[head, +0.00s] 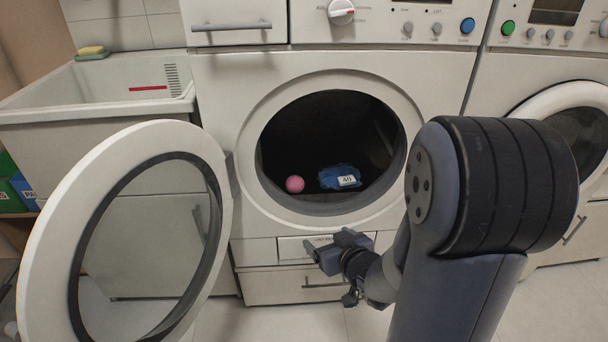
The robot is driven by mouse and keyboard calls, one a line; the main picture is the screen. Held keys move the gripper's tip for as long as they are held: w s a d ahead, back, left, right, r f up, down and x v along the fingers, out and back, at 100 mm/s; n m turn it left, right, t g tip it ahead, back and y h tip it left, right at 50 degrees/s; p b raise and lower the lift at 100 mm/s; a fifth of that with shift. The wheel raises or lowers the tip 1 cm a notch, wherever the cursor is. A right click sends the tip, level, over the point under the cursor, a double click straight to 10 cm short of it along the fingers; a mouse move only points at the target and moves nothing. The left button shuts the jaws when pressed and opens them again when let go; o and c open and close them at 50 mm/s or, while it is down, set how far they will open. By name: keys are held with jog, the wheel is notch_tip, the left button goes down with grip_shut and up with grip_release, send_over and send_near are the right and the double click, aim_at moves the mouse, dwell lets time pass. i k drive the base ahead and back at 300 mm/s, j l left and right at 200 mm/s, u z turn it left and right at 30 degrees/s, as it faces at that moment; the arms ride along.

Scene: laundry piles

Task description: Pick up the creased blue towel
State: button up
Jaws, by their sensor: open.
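A creased blue towel (331,178) with a white label reading about "40" lies on the floor of the dark drum inside the open washing machine (222,120). It sits right of the middle of the drum opening. My gripper (312,262) is outside the machine, below the round opening and in front of the lower drawer panel. It is open and apart from the towel. Its fingers point left and look small from here.
A pink ball (295,184) lies in the drum just left of the towel. The round door (45,250) stands open at the left. A sink (40,116) with a sponge (92,50) is at the far left. A second machine (540,75) stands at the right.

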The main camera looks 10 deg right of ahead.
aim_at(343, 175)
jog(key=i+j+z, duration=0.1)
jog(key=i, duration=0.4)
jog(key=i+j+z, duration=0.1)
jog(key=z, duration=0.15)
jog(key=i+j+z, duration=0.1)
jog(key=i+z, duration=0.15)
